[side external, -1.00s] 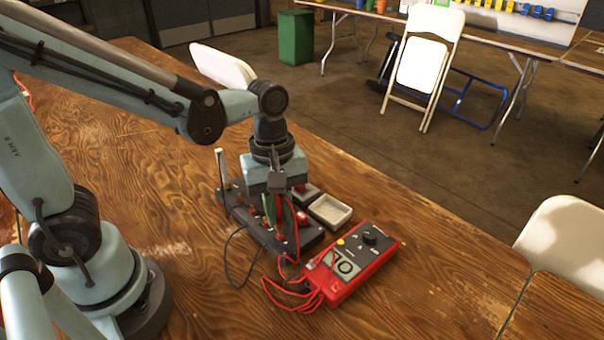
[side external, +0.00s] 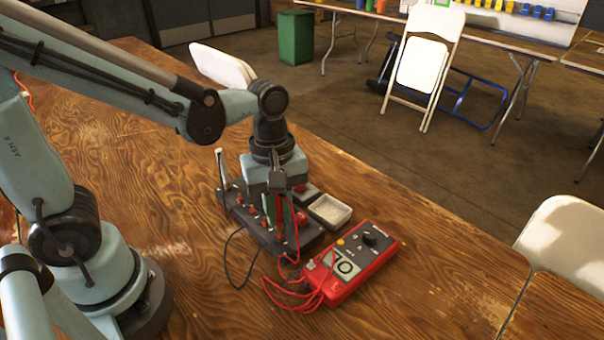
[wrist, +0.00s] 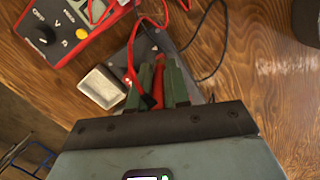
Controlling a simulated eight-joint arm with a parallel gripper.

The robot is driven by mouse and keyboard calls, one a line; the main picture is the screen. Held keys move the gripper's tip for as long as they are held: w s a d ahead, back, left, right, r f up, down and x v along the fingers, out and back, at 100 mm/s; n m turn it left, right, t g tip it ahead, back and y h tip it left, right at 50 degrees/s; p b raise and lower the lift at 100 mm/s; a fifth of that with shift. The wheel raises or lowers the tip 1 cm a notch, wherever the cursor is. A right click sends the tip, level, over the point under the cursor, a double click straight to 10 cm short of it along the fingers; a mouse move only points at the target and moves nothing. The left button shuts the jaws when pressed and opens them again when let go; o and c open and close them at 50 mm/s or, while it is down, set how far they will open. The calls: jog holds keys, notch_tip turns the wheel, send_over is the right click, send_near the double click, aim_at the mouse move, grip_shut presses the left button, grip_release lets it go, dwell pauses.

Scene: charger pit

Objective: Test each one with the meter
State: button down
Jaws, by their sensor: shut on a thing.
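The red meter (side external: 350,262) lies on the wooden table to the right of a black board (side external: 303,240) with small red parts on it. The meter also shows at the top left of the wrist view (wrist: 74,28). My gripper (side external: 277,218) is over the board, pointing down. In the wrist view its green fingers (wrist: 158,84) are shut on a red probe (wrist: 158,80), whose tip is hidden. Red leads run between the meter and the board area. A black lead (side external: 228,262) loops off the board's left side. I cannot tell whether the probe touches anything.
A small pale tray (side external: 330,211) sits behind the board, close to its far side; it also shows left of the fingers in the wrist view (wrist: 102,87). A metal post (side external: 221,172) stands at the board's left end.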

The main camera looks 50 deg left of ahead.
jog(key=shift+f, duration=0.95)
dwell(1.0)
jog(key=c, duration=1)
grip_release()
jog(key=shift+o, duration=0.3)
jog(key=shift+o, duration=1.2)
jog(key=shift+r, duration=3.75)
